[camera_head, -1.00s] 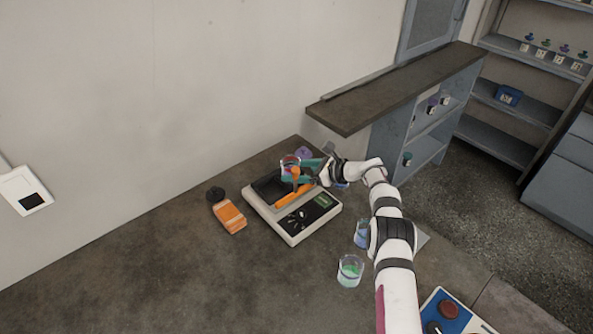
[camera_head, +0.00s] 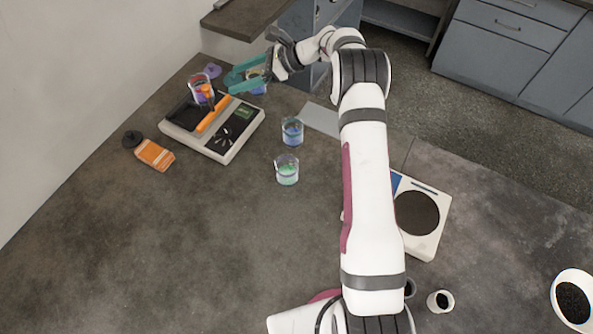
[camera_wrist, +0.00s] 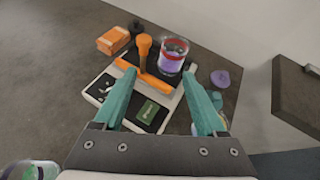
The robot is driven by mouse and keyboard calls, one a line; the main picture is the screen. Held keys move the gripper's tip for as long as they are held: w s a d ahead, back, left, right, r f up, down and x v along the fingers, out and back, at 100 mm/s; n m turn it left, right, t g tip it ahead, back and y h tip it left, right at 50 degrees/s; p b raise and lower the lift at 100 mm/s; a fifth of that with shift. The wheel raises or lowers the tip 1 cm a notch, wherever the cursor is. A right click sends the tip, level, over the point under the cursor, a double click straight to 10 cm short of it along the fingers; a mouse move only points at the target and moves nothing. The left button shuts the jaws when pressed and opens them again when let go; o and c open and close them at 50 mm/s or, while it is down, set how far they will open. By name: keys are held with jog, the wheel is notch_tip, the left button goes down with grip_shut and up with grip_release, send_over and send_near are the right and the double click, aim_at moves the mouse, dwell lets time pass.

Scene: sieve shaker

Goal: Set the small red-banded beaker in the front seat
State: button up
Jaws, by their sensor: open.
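The small red-banded beaker (camera_head: 201,88), clear with purple contents, stands upright on the dark platform of the white sieve shaker (camera_head: 233,147). It also shows in the wrist view (camera_wrist: 174,57), beside an orange upright post with a knob (camera_wrist: 144,48) and an orange bar (camera_wrist: 146,76). My gripper (camera_head: 231,84) has teal fingers, open and empty, to the right of the beaker and apart from it. In the wrist view the beaker lies beyond the fingertips (camera_wrist: 160,74). I cannot tell which seat it stands in; its base is partly hidden.
A green-content beaker (camera_head: 287,171) and a blue one (camera_head: 292,132) stand right of the shaker; another blue one (camera_head: 257,84) is by my gripper. A purple item (camera_head: 211,71) lies behind. An orange block (camera_head: 154,154) lies left. The raised shelf (camera_head: 246,18) is close behind my gripper.

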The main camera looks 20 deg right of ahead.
jog(key=s+a+r+n+g+h, duration=0.2)
jog(key=s+r+n, duration=0.3)
jog(key=s, duration=0.5)
jog(key=s+a+r+n+g+h, duration=0.1)
jog(key=s+r+n+g+h, duration=0.15)
jog(key=s+r, duration=0.55)
jog(key=s+d+f+n+h, duration=0.1)
jog(key=s+n, duration=0.1)
jog(key=s, duration=0.7)
jog(key=s+d+f+n+h, duration=0.2)
jog(key=s+n, duration=0.1)
jog(key=s, duration=0.6)
jog(key=s+d+f+n+h, duration=0.2)
jog(key=s+n, duration=0.1)
jog(key=s, duration=0.6)
jog(key=shift+d+f, duration=0.15)
jog(key=shift+d, duration=0.1)
